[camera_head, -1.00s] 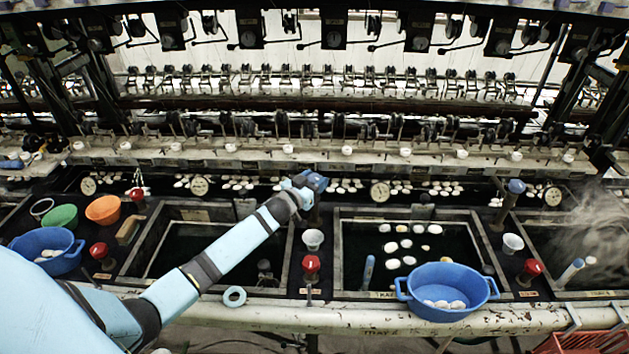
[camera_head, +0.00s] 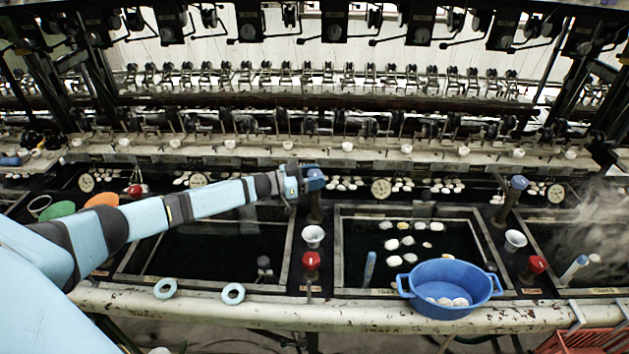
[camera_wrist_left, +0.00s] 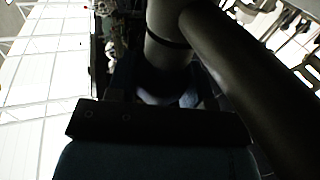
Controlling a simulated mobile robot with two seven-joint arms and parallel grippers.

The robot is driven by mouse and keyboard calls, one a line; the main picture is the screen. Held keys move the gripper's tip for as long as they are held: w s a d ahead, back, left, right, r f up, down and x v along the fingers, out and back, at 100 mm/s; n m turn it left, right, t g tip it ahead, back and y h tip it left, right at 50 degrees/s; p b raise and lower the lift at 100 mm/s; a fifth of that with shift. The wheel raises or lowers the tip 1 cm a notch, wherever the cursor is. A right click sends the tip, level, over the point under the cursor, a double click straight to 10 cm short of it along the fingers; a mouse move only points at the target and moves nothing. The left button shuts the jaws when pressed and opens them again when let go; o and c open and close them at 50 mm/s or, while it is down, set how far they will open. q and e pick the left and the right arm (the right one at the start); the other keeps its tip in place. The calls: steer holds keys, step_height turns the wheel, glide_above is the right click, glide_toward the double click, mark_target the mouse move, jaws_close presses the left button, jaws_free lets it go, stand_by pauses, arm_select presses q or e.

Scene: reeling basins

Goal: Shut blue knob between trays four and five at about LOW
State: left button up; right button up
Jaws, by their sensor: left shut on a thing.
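The blue knob (camera_head: 316,178) tops a dark upright post (camera_head: 314,211) between the left tray (camera_head: 215,282) and the middle tray (camera_head: 410,210). My left gripper (camera_head: 307,181) reaches it from the left and is shut on the knob, which partly hides behind the jaws. In the left wrist view a thick post (camera_wrist_left: 165,55) stands straight ahead, with dark blue shapes around its lower end; the fingertips are too dark to make out. A second blue knob (camera_head: 519,182) stands free farther right. Tray numbers and the knob's markings are too small to read. My right gripper is not in view.
A blue two-handled basin (camera_head: 450,280) with cocoons sits on the front edge. Red knobs (camera_head: 311,260) (camera_head: 537,264) and white cups (camera_head: 313,234) (camera_head: 515,240) stand between trays. Teal rings (camera_head: 233,294) lie on the front ledge. Steam rises at right.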

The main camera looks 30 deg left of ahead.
arm_select(q)
steer(key=shift+m+g+h, duration=0.4)
steer(key=shift+h, duration=0.1)
steer(key=o, duration=0.9)
steer(key=shift+b+v, duration=1.4)
steer(key=shift+v, duration=5.45)
